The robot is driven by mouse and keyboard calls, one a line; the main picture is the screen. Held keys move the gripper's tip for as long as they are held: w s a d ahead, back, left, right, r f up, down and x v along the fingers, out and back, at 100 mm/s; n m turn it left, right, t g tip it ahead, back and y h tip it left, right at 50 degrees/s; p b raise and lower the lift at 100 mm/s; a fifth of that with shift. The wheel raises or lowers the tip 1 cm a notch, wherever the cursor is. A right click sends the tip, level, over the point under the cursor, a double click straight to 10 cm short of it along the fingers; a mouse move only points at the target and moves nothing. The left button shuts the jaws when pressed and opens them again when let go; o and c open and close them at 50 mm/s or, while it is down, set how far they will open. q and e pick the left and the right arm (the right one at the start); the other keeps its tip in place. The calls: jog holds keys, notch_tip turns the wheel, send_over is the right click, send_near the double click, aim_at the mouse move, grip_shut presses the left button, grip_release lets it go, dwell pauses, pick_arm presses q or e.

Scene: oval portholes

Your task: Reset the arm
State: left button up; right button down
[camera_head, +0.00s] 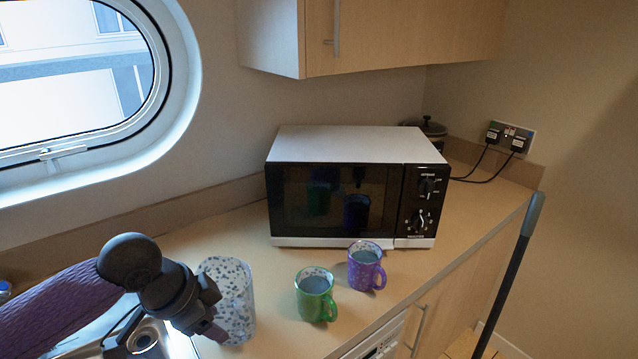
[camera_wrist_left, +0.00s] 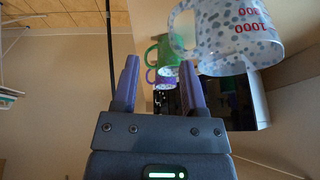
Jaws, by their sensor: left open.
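My left gripper (camera_head: 212,318) comes in from the left in the head view, low over the counter's front left, beside a speckled measuring jug (camera_head: 228,295). In the left wrist view my left gripper (camera_wrist_left: 160,80) has its two purple fingers spread with nothing held between them. That view looks upside down, with the jug (camera_wrist_left: 235,35) at upper right, close to the right finger. The head view cannot show whether finger and jug touch. My right gripper is in neither view.
A green mug (camera_head: 316,296) and a purple mug (camera_head: 366,266) stand on the counter (camera_head: 470,235) in front of a microwave (camera_head: 335,200). A sink edge (camera_head: 150,335) lies below my left arm. A wall cupboard (camera_head: 400,35) overhangs. A dark pole (camera_head: 505,285) stands at right.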

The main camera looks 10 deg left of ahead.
pick_arm(q)
jog(key=s+d+f+n, duration=0.1)
jog(key=s+d+f, duration=0.6)
jog(key=d+f, duration=0.2)
jog(key=s+f+n+y, duration=0.25)
jog(key=s+n, duration=0.25)
jog(key=s, duration=0.4)
jog(key=s+f+g+b, duration=0.1)
jog(key=s+f+b, duration=0.1)
jog(key=f, duration=0.9)
jog(key=s+f+g+b, duration=0.1)
jog(key=f+b, duration=0.1)
jog(key=f, duration=1)
jog(key=s+a+f+g+b, duration=0.1)
jog(key=s+a+f+b, duration=0.1)
jog(key=s+f, duration=1)
jog(key=shift+s+a+f, duration=0.3)
jog(key=shift+a+f, duration=0.15)
jog(key=shift+a, duration=0.2)
